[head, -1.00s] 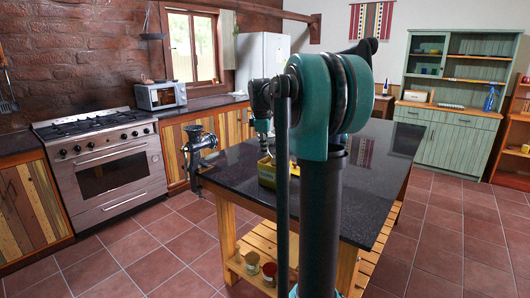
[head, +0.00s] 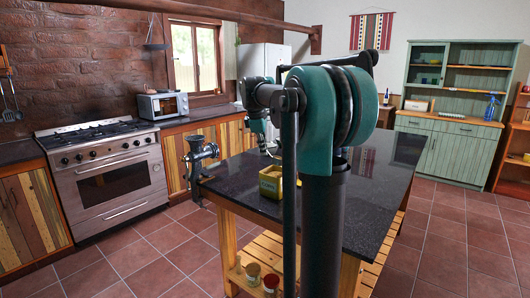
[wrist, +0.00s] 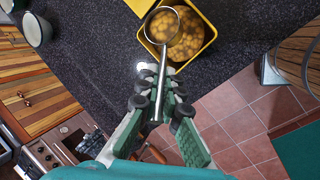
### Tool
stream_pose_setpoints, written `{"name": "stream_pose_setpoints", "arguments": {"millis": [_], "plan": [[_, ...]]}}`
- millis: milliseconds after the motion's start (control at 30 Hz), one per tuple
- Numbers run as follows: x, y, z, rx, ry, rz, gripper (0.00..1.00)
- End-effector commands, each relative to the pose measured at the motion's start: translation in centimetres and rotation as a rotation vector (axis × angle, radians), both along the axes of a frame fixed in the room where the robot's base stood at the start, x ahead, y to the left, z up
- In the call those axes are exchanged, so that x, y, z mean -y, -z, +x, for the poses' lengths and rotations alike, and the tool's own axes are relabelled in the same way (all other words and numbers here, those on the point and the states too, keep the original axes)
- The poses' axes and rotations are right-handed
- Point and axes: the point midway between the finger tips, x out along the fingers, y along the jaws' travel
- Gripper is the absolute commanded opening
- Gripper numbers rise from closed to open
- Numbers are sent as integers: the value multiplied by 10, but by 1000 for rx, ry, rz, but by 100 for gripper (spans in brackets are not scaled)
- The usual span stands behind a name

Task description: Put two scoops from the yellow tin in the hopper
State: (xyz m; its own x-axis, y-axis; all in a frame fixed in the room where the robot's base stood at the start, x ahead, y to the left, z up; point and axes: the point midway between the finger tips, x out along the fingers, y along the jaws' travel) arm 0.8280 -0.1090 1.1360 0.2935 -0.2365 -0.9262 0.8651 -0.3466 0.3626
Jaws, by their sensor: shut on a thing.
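The yellow tin (head: 270,187) stands open on the dark counter in the head view. In the wrist view the tin (wrist: 213,33) holds round yellow-brown pieces. My gripper (wrist: 156,95) is shut on the handle of a metal scoop (wrist: 160,78). The scoop's bowl is over the tin's left part, and yellow-brown pieces show within its rim. I cannot tell the gap between bowl and tin. The hopper is the top of a metal grinder (head: 200,160) at the counter's left corner, left of the tin. In the head view my arm partly hides the gripper.
Two pale cups, one of them this green-rimmed cup (wrist: 38,30), show at the wrist view's upper left. Two jars (head: 262,279) stand on the slatted shelf below. A stove (head: 105,170) and microwave (head: 162,105) are farther left. The counter (head: 365,200) right of my arm looks clear.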

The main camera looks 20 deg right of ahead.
Motion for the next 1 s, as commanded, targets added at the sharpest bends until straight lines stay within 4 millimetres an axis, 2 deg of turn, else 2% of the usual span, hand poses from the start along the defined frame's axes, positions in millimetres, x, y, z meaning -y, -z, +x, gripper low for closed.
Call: {"name": "stream_pose_setpoints", "arguments": {"millis": [600, 1000], "plan": [[-14, -21, -1, 16, -1, -155, 0], [-16, -25, -2, 18, 0, -177, 0]]}}
